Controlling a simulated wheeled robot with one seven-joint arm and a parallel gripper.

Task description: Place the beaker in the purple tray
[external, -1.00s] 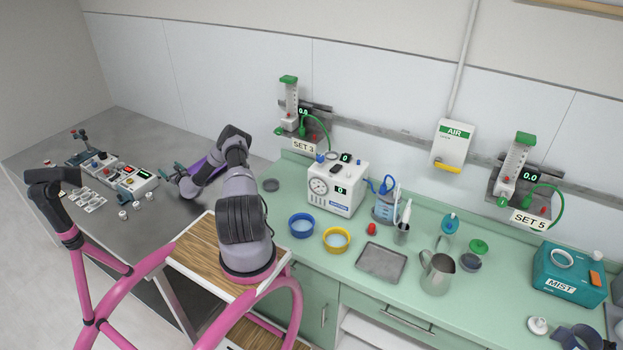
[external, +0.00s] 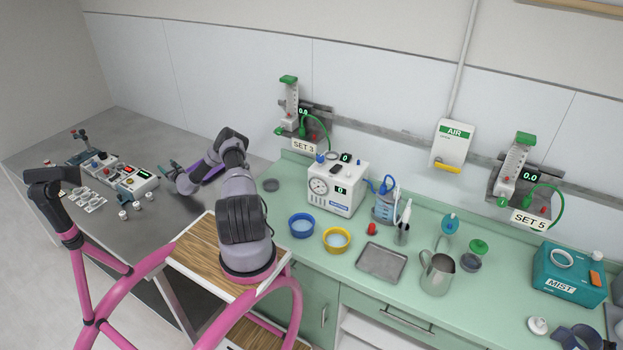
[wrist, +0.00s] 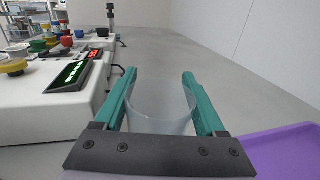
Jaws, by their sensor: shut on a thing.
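The clear beaker (wrist: 160,108) is between the two teal fingers of my gripper (wrist: 160,85) in the wrist view, and the fingers are shut on it. The purple tray (wrist: 285,150) shows at the lower right of the wrist view, to the right of the gripper. In the external view my gripper (external: 171,170) is over the grey metal table, and the beaker cannot be made out there. The purple tray (external: 213,172) is mostly hidden behind my arm in that view.
A white control unit (external: 138,183) with displays and knobs stands on the metal table (external: 165,235), left of the gripper. Several small white pieces (external: 85,198) lie in front of it. The green counter (external: 330,265) to the right holds bowls, a jug and devices.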

